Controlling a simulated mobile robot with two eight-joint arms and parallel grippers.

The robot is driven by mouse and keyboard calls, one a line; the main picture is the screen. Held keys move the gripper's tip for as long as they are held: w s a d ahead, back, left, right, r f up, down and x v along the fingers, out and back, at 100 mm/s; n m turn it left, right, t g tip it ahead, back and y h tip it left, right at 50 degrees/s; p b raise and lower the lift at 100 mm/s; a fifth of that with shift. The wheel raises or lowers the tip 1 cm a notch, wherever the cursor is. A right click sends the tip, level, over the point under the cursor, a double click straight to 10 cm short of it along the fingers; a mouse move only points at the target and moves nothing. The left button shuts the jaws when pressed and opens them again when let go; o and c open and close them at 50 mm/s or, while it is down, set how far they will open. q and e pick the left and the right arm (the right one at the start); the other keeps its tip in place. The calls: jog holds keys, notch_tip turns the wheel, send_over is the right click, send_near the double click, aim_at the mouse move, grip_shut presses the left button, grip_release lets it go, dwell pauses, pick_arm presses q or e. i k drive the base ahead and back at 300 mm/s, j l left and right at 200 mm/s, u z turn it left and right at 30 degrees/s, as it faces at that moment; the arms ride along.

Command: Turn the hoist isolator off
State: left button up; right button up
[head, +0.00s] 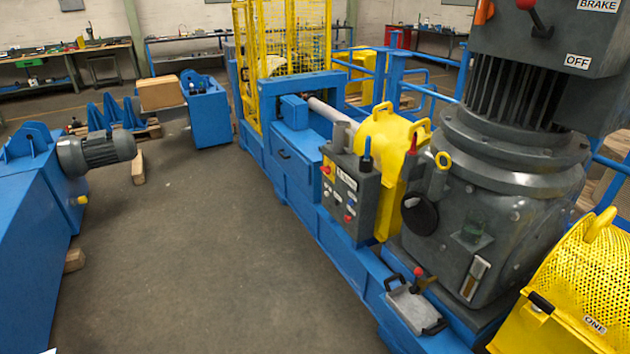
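No part in view carries a label I can read as the hoist isolator. A grey control box (350,196) stands on the blue machine frame at the centre, with red buttons, a white label too small to read and a blue-topped part above it. At the top right, a grey housing (560,32) bears a dark lever with a red knob (526,4) and plates reading BRAKE and OFF. I cannot tell whether either is the isolator. Neither gripper is in view.
A yellow perforated guard (575,290) marked ONE is at the lower right. A grey lidded plate (415,304) with handles lies low on the frame. A blue machine (30,230) with a grey motor (97,151) stands left. The floor (190,250) between is clear.

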aim_at(327, 171)
jog(key=i+j, duration=0.2)
jog(key=i, duration=0.6)
jog(key=i+j+u, duration=0.1)
jog(key=i+j, duration=0.15)
jog(key=i, duration=0.5)
jog(key=i+j, duration=0.15)
jog(key=i, duration=0.65)
jog(key=i+j+u, duration=0.1)
jog(key=i, duration=0.7)
